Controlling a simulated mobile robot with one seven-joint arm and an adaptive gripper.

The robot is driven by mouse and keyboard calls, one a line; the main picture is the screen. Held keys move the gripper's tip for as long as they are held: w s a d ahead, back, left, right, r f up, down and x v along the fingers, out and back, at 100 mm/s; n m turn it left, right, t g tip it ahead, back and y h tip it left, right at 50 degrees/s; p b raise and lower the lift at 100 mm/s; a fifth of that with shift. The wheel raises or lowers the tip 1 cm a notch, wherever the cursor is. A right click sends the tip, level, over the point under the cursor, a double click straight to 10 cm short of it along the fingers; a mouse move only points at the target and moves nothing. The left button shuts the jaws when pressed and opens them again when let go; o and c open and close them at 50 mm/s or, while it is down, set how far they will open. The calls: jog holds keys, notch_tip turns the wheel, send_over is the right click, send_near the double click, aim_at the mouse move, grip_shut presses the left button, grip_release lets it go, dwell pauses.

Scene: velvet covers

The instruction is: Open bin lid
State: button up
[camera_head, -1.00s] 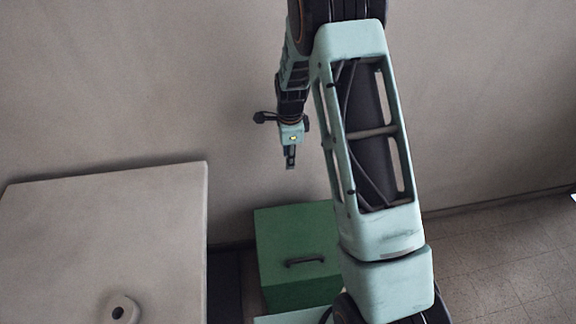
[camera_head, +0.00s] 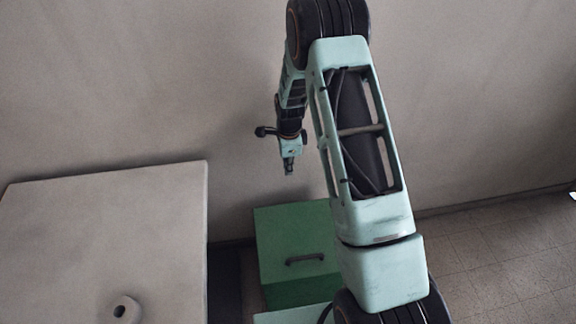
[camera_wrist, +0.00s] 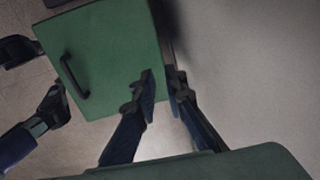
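A green bin (camera_head: 300,292) stands on the floor against the wall in the head view. Its flat green lid (camera_head: 290,232) lies shut, with a dark bar handle (camera_head: 304,260) near its front edge. My gripper (camera_head: 288,168) is above and behind the lid, pointing down, apart from it. In the wrist view the lid (camera_wrist: 112,45) fills the upper left, with the handle (camera_wrist: 73,77) at its left side. The two fingers of my gripper (camera_wrist: 161,90) show a narrow empty gap beside the lid's right edge.
The plain wall (camera_head: 150,90) is close behind. Tiled floor (camera_head: 500,260) is clear to the right.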

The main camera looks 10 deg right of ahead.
grip_shut()
jog(key=shift+c, duration=0.9)
grip_release()
jog(key=o, duration=0.8)
jog(key=shift+r, duration=0.1)
jog(key=r, duration=0.4)
jog(key=s+r, duration=0.1)
jog(key=r, duration=0.6)
jog(key=shift+s+r, duration=0.15)
jog(key=shift+r, duration=0.25)
